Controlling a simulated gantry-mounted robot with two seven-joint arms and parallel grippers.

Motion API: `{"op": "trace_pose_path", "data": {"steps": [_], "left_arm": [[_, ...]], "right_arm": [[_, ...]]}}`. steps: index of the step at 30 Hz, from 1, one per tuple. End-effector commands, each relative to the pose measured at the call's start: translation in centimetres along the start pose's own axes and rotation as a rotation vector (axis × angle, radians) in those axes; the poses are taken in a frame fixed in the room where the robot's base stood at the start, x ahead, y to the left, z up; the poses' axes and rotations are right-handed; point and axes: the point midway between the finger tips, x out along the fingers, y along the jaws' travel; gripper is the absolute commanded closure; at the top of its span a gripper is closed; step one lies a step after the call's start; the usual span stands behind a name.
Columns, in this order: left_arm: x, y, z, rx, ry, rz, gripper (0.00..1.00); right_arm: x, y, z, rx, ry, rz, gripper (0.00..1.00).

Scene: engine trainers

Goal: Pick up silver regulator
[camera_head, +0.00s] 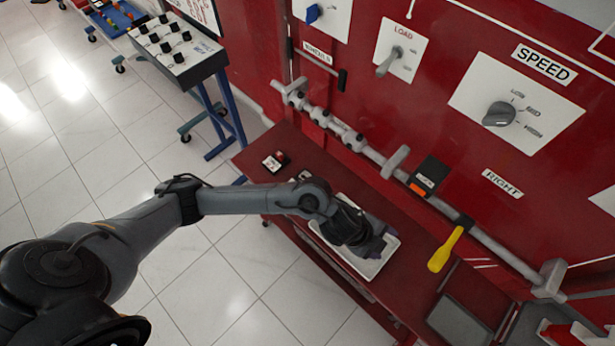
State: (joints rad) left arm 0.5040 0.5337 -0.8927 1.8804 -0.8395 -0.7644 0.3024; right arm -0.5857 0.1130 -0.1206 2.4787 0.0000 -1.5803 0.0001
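My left arm comes in from the left and reaches over the red bench. My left gripper (372,246) points down over a white tray (378,268) on the bench. The arm's own wrist hides its fingers and most of the tray's inside, so I cannot see whether it holds anything. I cannot make out a silver regulator for certain; it may be hidden under the wrist. My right gripper is not in view.
A small black and white box (275,161) lies at the bench's left end. A grey rail (375,157) with clamps runs along the red panel, with a yellow-handled tool (443,252) hanging from it. A grey plate (460,322) lies at the right. A control console (180,50) stands beyond.

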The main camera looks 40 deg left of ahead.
Motion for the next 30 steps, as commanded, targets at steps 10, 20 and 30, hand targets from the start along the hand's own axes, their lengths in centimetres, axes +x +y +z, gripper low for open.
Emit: {"op": "trace_pose_path", "data": {"steps": [10,20,30], "left_arm": [[-5.7,-4.9,18.0,0.140,-0.299,0.344,0.34],[-14.4,-7.5,26.6,-0.012,-0.468,0.487,0.34],[-13.0,-6.1,28.7,-0.038,-0.483,0.504,0.34]], "right_arm": [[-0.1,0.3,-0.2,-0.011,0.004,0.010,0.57],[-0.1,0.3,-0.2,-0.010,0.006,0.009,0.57],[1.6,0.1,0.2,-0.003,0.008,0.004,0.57]]}}
